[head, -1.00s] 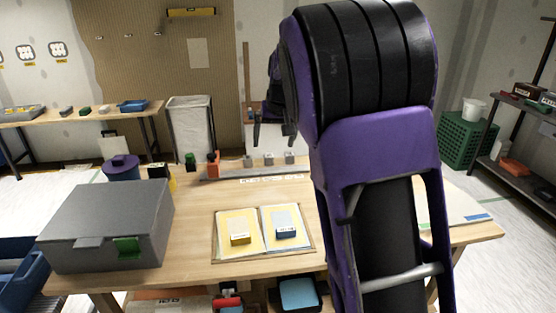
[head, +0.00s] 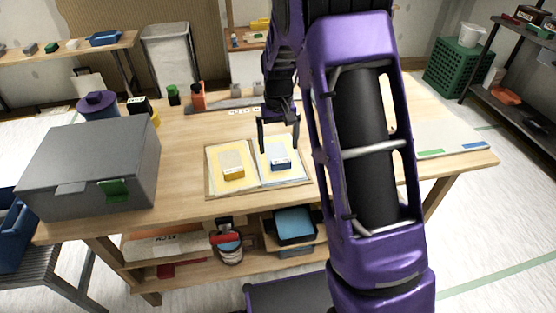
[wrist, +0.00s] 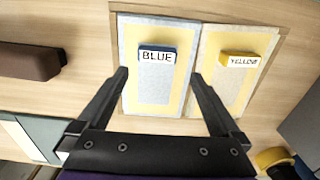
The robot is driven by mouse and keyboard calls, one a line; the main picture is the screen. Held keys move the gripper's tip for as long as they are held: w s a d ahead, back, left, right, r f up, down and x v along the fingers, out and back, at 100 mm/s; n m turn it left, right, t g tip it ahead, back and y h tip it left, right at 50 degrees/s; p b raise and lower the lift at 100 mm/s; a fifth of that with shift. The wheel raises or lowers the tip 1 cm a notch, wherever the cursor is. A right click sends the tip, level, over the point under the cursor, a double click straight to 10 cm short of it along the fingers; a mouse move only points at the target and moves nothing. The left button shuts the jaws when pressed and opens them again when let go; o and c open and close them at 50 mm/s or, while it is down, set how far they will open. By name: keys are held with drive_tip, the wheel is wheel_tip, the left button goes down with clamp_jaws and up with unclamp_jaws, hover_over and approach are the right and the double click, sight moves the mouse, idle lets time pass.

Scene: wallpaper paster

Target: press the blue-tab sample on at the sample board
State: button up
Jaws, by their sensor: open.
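The blue-tab sample (head: 280,163) lies in the right half of a shallow wooden frame (head: 208,187). It is a pale patterned sheet with a yellow border, and its blue tab (wrist: 157,53) reads BLUE in the wrist view. The yellow-tab sample (head: 231,172) lies beside it, also seen in the wrist view (wrist: 238,60). My gripper (head: 278,148) is open and empty above the blue-tab sample. In the wrist view its fingers (wrist: 160,74) stand either side of the tab, apart from it. A pale board (head: 450,140) with green and blue marks lies at the table's right, partly hidden by my arm; I cannot tell whether it is the sample board.
A grey box (head: 90,160) with a green latch stands at the table's left. Small bottles, a purple-lidded tub (head: 98,105) and a metal rail (head: 235,103) are behind. A brown block (wrist: 30,62) lies beside the frame in the wrist view. Table between box and frame is clear.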

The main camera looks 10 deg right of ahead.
sight(280, 157)
drive_tip(key=shift+s+d+f+b, duration=0.15)
drive_tip(key=shift+f+b, duration=0.1)
drive_tip(key=shift+f, duration=1.2)
drive_tip(key=shift+d+f+b, duration=0.1)
drive_tip(key=shift+f+b, duration=0.15)
drive_tip(key=shift+f, duration=1.2)
drive_tip(key=c, duration=1.3)
